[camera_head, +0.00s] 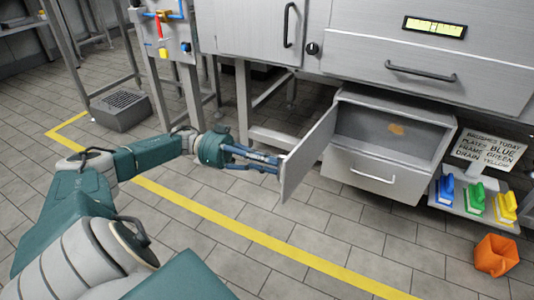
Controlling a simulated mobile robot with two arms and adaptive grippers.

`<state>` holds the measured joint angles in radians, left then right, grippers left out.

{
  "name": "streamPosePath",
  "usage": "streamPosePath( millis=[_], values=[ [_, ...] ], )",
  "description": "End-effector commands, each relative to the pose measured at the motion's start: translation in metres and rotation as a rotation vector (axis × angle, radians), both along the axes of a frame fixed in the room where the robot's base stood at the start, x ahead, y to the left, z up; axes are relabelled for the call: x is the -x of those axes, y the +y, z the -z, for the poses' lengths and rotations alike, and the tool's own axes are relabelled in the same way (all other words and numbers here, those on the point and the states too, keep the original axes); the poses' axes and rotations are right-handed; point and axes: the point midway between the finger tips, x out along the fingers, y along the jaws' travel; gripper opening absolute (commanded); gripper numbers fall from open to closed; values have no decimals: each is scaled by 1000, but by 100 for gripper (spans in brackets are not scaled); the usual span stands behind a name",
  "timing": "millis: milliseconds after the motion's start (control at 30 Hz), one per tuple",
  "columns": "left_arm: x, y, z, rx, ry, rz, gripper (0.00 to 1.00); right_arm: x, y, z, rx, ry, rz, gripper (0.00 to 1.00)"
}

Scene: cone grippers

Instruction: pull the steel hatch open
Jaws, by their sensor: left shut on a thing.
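The steel hatch (310,152) is a grey door panel that stands swung out from the low steel cabinet (443,142) under the counter. The compartment behind it (375,127) shows open, with a small orange-brown patch inside. My left gripper (279,164) is at the hatch's outer left side, shut on it. The fingers hide the part they grip, so I cannot make out a handle. My right gripper is not in view.
A drawer (375,178) with a bar handle sits below the compartment. Blue, green and yellow brushes (475,203) stand on a shelf to the right, by a sign (490,151). An orange bucket (496,255) is on the floor. The tiled floor in front of the hatch is clear.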

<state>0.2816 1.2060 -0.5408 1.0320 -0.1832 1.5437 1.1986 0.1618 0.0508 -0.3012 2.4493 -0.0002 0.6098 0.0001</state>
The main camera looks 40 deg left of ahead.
Motion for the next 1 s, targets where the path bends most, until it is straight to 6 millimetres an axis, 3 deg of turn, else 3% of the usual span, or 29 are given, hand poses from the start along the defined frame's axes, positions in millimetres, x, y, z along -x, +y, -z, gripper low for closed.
streamPosePath(
  millis=[33, 200, 233, 300, 333, 733, 1000],
  values=[
    [-11, 6, -6, 2, -15, -38, 0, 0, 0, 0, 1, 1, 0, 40],
    [-11, 6, -6, 2, -15, -38, 0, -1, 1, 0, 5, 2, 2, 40],
    [-11, 6, -6, 2, -15, -38, 17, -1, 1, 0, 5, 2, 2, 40],
    [-11, 6, -6, 1, -16, -39, 31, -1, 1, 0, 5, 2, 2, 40],
    [-11, 6, -6, 1, -16, -38, 33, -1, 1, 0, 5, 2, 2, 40],
    [-10, 10, -7, 1, -14, -38, 33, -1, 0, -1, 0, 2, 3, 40],
    [7, 46, -5, -1, -13, -32, 33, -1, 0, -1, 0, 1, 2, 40]
  ],
)
